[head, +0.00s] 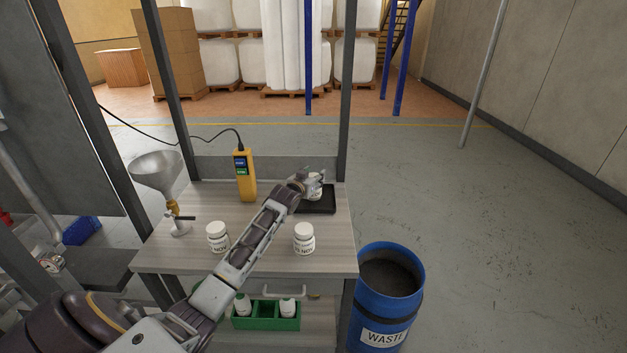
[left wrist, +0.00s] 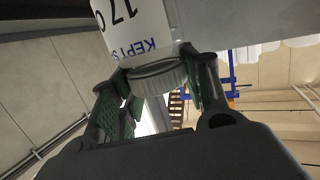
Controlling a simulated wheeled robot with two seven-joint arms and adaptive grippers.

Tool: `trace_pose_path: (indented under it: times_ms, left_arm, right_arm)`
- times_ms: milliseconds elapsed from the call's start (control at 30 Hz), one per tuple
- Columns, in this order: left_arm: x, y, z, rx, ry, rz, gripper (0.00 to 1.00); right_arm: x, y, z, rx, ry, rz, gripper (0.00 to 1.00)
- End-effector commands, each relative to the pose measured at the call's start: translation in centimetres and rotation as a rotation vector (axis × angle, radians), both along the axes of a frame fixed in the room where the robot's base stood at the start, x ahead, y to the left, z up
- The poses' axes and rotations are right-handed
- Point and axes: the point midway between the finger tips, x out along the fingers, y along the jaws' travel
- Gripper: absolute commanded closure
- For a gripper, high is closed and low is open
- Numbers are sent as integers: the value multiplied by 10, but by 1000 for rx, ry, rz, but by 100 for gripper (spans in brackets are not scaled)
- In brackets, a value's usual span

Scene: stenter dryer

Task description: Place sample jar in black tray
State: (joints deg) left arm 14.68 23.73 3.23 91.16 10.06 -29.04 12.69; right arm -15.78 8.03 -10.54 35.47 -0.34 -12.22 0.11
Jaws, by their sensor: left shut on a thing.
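My left gripper (head: 312,181) is shut on a white sample jar (head: 317,190) at the back right of the bench. In the left wrist view the gripper's fingers (left wrist: 158,88) close on either side of the jar's ribbed cap (left wrist: 160,77). The jar's white body (left wrist: 135,30) with a printed label shows beyond the cap. The black tray (head: 322,208) lies on the bench under the jar. I cannot tell whether the jar touches the tray floor. My right gripper is not in view.
Two other white jars stand on the bench (head: 265,232), one left (head: 217,237) and one right (head: 304,238) of my arm. A yellow meter (head: 245,176) and a funnel stand (head: 160,175) are behind. A blue waste drum (head: 412,318) stands right. A green crate (head: 265,322) sits below.

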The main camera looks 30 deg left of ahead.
Motion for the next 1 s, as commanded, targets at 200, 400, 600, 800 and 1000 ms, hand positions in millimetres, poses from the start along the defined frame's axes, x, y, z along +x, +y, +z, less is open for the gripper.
trace_pose_path:
  times_ms: [200,400,600,800,1000]
  left_arm:
    - [0,0,-9,1,-3,0,100]
    - [0,0,-9,1,-3,0,100]
    - [0,0,-13,1,0,0,51]
    - [0,0,-13,1,0,0,32]
    - [0,0,-13,1,0,0,32]
  right_arm:
    - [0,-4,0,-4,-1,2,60]
    - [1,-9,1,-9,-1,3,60]
    - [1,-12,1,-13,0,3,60]
    - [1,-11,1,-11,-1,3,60]
    - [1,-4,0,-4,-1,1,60]
